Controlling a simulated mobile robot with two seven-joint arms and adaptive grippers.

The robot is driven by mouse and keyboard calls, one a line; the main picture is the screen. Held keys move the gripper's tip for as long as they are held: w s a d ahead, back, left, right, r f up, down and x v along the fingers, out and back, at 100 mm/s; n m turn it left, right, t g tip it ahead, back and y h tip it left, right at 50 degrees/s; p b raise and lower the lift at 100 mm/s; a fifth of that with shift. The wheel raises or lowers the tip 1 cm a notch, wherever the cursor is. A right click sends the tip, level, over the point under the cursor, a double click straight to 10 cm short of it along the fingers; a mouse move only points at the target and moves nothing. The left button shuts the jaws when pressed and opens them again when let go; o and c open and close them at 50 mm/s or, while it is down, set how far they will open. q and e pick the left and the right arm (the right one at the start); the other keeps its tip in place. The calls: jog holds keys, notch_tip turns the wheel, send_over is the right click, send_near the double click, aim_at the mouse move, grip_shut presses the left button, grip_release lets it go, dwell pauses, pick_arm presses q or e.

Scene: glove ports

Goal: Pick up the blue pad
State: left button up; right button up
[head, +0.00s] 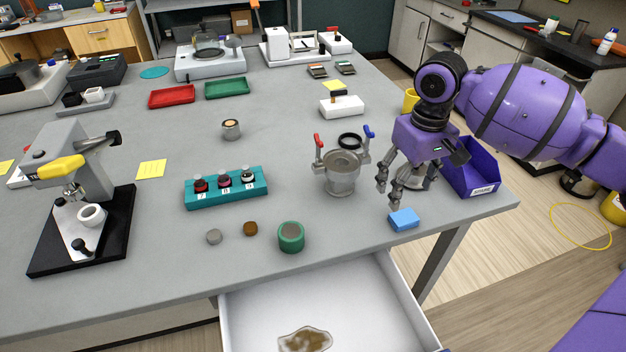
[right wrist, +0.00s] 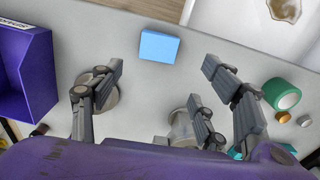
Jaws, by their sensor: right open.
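The blue pad (head: 403,220) lies flat on the grey table near its front right edge. In the right wrist view the blue pad (right wrist: 159,46) lies ahead of the fingertips, between the left finger and the right fingers. My right gripper (head: 393,195) is open and empty, pointing down just behind and above the pad. It also shows in the right wrist view (right wrist: 163,75) with its fingers spread and not touching the pad. My left gripper is not in view.
A purple bin (head: 473,172) stands right of my right gripper. A metal pot (head: 341,175) with red and blue handles stands to its left. A green jar (head: 291,237) stands near the front edge. An open white drawer (head: 250,318) juts out below the table.

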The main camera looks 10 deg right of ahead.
aim_at(405, 217)
jog(key=f, duration=0.4)
jog(key=s+f, duration=0.1)
jog(key=f, duration=0.2)
jog(key=shift+s+d, duration=0.1)
jog(key=shift+d, duration=0.2)
jog(key=shift+f, duration=0.4)
jog(key=c, duration=0.8)
